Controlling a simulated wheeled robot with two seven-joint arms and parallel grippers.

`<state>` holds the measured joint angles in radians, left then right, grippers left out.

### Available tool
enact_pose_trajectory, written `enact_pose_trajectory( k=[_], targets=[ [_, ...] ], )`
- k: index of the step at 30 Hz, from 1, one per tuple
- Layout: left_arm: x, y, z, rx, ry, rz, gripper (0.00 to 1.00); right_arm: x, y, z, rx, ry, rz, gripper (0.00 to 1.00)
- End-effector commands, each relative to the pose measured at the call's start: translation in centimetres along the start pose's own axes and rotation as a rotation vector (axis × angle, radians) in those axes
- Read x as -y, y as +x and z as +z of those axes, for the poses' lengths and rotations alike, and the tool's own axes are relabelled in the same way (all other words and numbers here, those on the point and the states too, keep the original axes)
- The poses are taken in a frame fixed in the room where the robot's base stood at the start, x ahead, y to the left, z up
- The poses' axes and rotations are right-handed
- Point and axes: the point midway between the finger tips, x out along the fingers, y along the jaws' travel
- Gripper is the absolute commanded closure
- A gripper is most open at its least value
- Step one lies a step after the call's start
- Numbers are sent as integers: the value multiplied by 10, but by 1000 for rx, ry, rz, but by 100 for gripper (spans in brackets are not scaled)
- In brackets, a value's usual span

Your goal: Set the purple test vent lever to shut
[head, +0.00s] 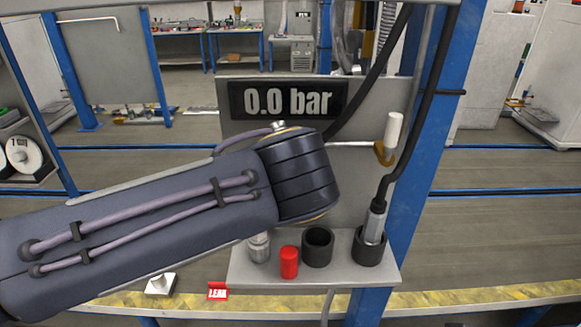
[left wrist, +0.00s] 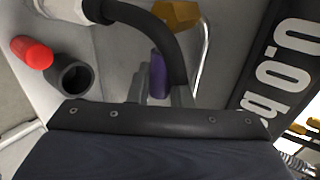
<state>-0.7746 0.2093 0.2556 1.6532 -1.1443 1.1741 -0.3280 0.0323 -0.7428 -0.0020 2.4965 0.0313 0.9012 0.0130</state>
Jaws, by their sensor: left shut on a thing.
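The purple lever (left wrist: 157,70) shows in the left wrist view, upright in that picture between the two grey fingers of my left gripper (left wrist: 159,88). The fingers are shut on it. In the head view my left wrist covers the lever and the gripper, so the lever's position on its valve cannot be told there. The pressure display (head: 289,100) on the panel reads 0.0 bar; part of it also shows in the left wrist view (left wrist: 288,85). My right gripper is in neither view.
A white-handled lever (head: 394,131) on a brass valve (head: 384,153) is at the panel's right. A red cap (head: 289,262), a black cup (head: 317,248) and a holder with a probe (head: 369,247) are on the shelf. A red LEAK tag (head: 217,291) lies at the front. A black hose (left wrist: 165,40) runs close to the lever.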

Motion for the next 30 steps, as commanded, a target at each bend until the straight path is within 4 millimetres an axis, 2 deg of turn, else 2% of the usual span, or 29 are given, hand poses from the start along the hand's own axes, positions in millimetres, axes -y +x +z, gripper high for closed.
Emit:
enact_pose_trajectory(
  k=[4, 5, 9, 20, 30],
  targets=[
    [-1, 1, 0, 4, 3, 3, 100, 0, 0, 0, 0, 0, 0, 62],
    [-1, 1, 0, 4, 3, 3, 80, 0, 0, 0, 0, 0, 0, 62],
    [-1, 1, 0, 3, 2, 3, 62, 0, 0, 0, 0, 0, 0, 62],
    [0, -6, 0, 0, -1, 0, 62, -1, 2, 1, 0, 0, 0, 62],
    [-1, -60, -1, -1, 0, -1, 62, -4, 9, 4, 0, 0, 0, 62]
  ],
)
